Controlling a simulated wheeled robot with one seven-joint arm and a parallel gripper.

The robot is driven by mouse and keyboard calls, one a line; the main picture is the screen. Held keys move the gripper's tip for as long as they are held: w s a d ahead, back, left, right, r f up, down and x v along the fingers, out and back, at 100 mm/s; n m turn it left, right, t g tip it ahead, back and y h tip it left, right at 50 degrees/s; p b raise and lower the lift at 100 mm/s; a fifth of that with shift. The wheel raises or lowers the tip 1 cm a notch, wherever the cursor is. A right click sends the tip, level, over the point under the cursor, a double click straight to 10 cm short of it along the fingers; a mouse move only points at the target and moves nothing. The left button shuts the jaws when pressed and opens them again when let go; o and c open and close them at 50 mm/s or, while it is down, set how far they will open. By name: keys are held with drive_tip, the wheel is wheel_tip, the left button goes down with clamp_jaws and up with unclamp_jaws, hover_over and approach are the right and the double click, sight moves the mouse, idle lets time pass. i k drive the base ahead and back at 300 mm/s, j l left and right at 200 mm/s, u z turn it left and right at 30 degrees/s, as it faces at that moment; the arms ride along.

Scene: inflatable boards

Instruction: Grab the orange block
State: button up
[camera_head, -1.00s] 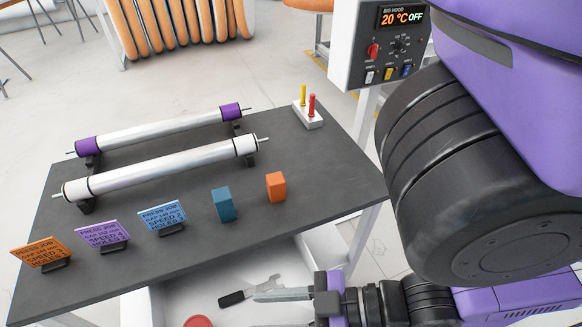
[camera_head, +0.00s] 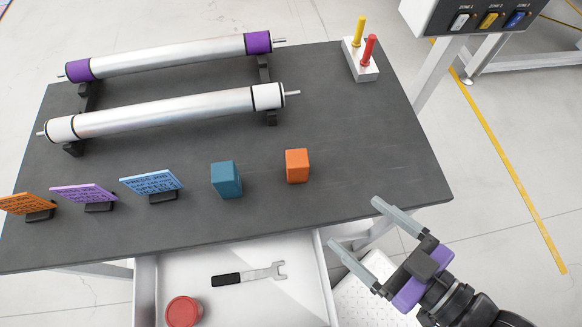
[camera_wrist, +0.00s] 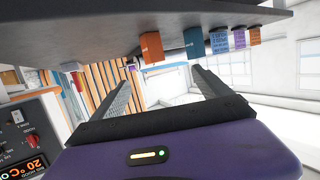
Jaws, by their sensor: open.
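The orange block (camera_head: 297,166) stands upright on the dark grey table (camera_head: 360,170), right of the blue block. My gripper (camera_head: 354,222) is open and empty, with its fingers spread, off the table's front right edge. It is below and to the right of the orange block in the head view and apart from it. In the wrist view the orange block (camera_wrist: 151,48) shows beyond and above my fingers (camera_wrist: 160,88), with the picture tilted so that the table lies along the top.
A blue block (camera_head: 227,180) and three sign cards (camera_head: 152,182) stand left of the orange block. Two rollers (camera_head: 165,112) lie behind on supports. A white holder (camera_head: 360,60) has red and yellow pegs. An open drawer (camera_head: 250,305) holds a wrench and a red lid.

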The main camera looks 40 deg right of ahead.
sight(297, 166)
drive_tip(key=l+u, duration=0.15)
drive_tip(key=l, duration=1.25)
drive_tip(key=l+u, duration=0.15)
drive_tip(key=l, duration=1.25)
drive_tip(key=k, duration=0.05)
